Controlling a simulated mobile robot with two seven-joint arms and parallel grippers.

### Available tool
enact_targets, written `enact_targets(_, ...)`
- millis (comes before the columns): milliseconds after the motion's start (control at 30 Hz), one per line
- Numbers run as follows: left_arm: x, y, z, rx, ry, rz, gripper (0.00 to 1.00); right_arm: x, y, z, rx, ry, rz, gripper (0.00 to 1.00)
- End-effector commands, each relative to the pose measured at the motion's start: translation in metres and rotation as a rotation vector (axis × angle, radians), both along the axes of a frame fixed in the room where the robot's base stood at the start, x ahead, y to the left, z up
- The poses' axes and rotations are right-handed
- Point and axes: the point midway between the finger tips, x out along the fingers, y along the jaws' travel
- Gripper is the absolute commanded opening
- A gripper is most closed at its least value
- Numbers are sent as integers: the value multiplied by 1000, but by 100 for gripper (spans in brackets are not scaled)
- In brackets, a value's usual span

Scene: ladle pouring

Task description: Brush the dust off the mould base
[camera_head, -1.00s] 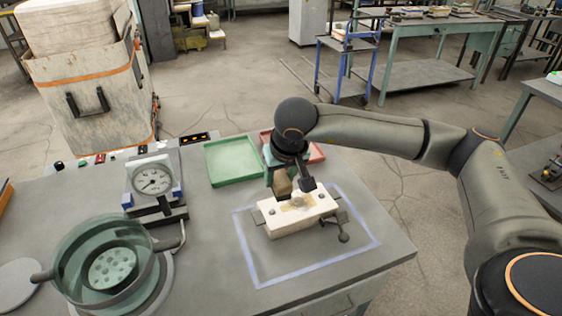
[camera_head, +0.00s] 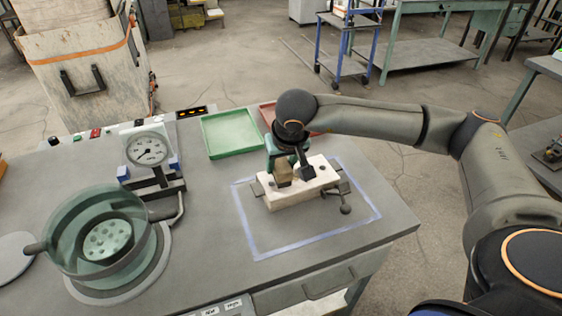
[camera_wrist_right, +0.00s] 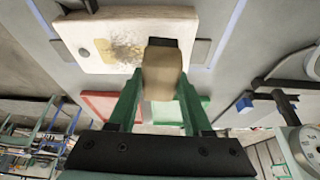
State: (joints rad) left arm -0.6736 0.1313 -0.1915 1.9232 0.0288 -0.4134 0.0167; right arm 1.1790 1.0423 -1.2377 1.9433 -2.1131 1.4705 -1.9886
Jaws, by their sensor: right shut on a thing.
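The mould base (camera_head: 310,190) is a cream block lying inside the blue-outlined rectangle on the bench. A brush (camera_head: 284,173) with a tan wooden body is over its left part. My right gripper (camera_head: 284,160) is shut on the brush, from above. In the right wrist view, the green fingers of the gripper (camera_wrist_right: 160,88) flank the brush (camera_wrist_right: 162,75), whose dark end is over the mould base (camera_wrist_right: 75,35). A patch of grey-brown dust (camera_wrist_right: 122,50) lies beside it on the top face. Whether the bristles touch is unclear. My left gripper is out of view.
A green tray (camera_head: 232,134) and a partly hidden red tray (camera_head: 268,112) stand behind the block. A dial gauge (camera_head: 147,150) and a round green vessel (camera_head: 100,235) are at left. A ball-ended handle (camera_head: 345,209) sticks out at the block's right. The front right bench is clear.

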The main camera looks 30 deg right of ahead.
Motion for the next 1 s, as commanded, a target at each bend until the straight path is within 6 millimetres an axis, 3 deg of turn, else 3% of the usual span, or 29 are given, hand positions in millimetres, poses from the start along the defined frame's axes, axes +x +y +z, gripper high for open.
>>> enact_targets(367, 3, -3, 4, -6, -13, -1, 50, 0, 0, 0, 0, 0, 0, 5)
enact_targets(1000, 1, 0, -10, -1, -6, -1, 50, 0, 0, -11, 0, -1, 0, 5)
